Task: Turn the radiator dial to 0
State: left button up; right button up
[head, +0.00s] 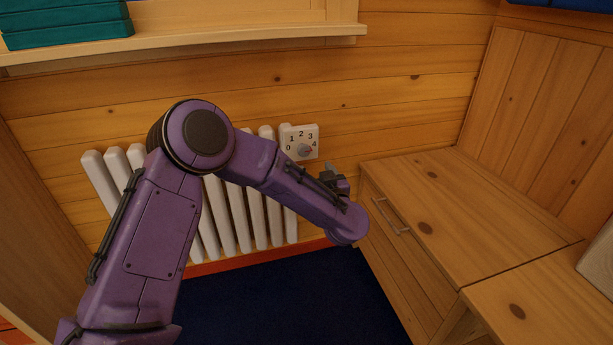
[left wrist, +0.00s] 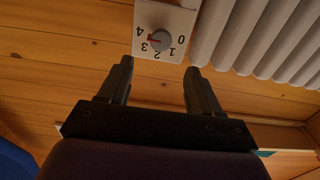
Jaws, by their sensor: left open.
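The radiator dial (head: 305,150) is a round grey knob on a white plate (head: 286,132) marked 0 to 4, on the log wall at the radiator's right end. The left wrist view shows the dial (left wrist: 160,41) upside down, its red mark pointing towards 4. My left gripper (head: 332,175) is just below and right of the plate in the head view. In the left wrist view the open fingers (left wrist: 158,66) are spread, empty, with the dial beyond their tips and apart from them. My right gripper is out of view.
The white radiator (head: 247,215) stands left of the dial, partly hidden by my left arm. A wooden cabinet (head: 470,210) with a drawer handle is at the right. A shelf (head: 250,40) with teal books (head: 65,25) juts out above. Dark blue carpet (head: 290,300) lies below.

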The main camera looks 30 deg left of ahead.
aim_at(305, 150)
pick_arm(q)
jog(key=b+x, duration=0.3)
jog(key=x, duration=0.6)
jog(key=shift+w+a, duration=0.1)
jog(key=shift+a, duration=0.15)
jog(key=shift+w+a+r, duration=0.1)
jog(key=shift+w+a, duration=0.25)
jog(key=c, duration=1)
